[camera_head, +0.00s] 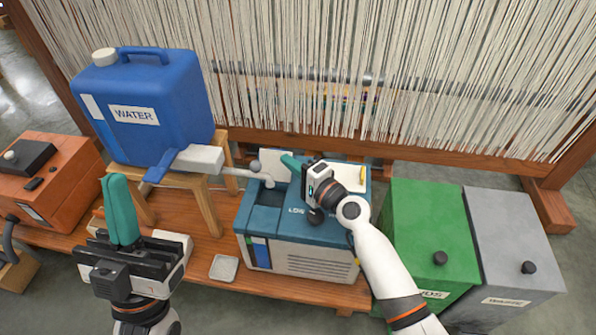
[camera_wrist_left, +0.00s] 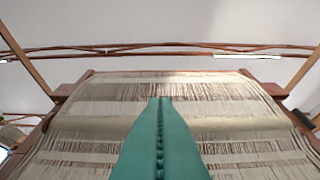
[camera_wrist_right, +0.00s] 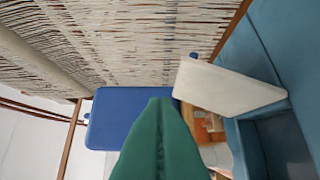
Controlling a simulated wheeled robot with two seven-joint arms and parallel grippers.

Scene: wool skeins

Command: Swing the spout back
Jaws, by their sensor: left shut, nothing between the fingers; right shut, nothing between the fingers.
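The grey spout (camera_head: 243,173) runs right from the white tap block (camera_head: 198,158) under the blue water container (camera_head: 150,105). Its bent end reaches the left edge of the teal-topped machine (camera_head: 305,240), by the open compartment. A grey ball knob (camera_head: 255,165) stands on the spout. My right gripper (camera_head: 287,160) is shut and empty above the machine, just right of the spout and apart from it. It is also shut in the right wrist view (camera_wrist_right: 158,105), beside a pale raised flap (camera_wrist_right: 225,85). My left gripper (camera_head: 115,180) is shut and empty at the lower left, pointing up.
A wooden stand (camera_head: 212,203) holds the container. Green (camera_head: 428,225) and grey (camera_head: 510,240) bins stand at the right. An orange box (camera_head: 55,180) is at the far left. Loom threads (camera_head: 330,60) hang behind. A small grey tray (camera_head: 224,268) lies on the bench.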

